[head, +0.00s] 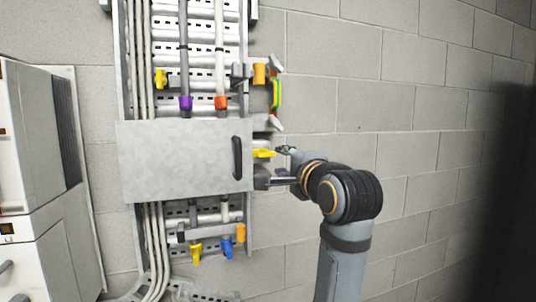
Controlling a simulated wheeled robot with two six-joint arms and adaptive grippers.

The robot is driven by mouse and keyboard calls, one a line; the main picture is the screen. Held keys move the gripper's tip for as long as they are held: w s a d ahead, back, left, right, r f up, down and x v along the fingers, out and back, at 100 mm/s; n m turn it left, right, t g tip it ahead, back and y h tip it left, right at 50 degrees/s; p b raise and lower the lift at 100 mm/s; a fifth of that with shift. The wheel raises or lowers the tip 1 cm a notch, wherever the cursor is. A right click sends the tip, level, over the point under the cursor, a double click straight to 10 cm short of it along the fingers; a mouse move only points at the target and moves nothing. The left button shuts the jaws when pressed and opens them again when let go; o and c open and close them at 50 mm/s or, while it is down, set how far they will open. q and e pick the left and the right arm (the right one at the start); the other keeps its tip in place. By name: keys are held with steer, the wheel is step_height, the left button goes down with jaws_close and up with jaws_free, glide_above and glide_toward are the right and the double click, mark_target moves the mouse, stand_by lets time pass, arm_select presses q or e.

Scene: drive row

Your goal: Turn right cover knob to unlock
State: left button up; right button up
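The grey metal cover (185,165) sits across the middle of the wall-mounted cable rack, with a black handle (237,158) near its right edge. A yellow knob (263,153) sticks out beside the cover's right edge. My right gripper (279,167) is just right of the cover, with its two fingers apart, one above the other. The upper finger is close to the right of the yellow knob; I cannot tell whether they touch. The lower finger is below the knob. Nothing shows held between the fingers. My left gripper is not in view.
Orange and green fittings (277,94) project from the rack above the knob. Purple (186,103) and red (221,103) pipe collars are above the cover. Yellow (196,254) and blue (226,247) fittings hang below it. White cabinets (30,140) stand at left. The block wall (400,105) at right is bare.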

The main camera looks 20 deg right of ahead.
mark_target(267, 155)
steer(key=w+p, duration=0.1)
steer(key=w, duration=0.1)
steer(key=w+p, duration=0.1)
steer(key=w, duration=0.2)
steer(key=w+a+p, duration=0.1)
steer(key=w, duration=0.2)
steer(key=shift+w+a+r+p, duration=0.1)
steer(key=shift+r+p, duration=0.05)
steer(key=shift+p, duration=0.2)
steer(key=shift+w+d, duration=0.2)
steer(key=shift+w, duration=0.15)
steer(key=shift+c, duration=0.7)
steer(key=shift+a, duration=0.1)
jaws_close()
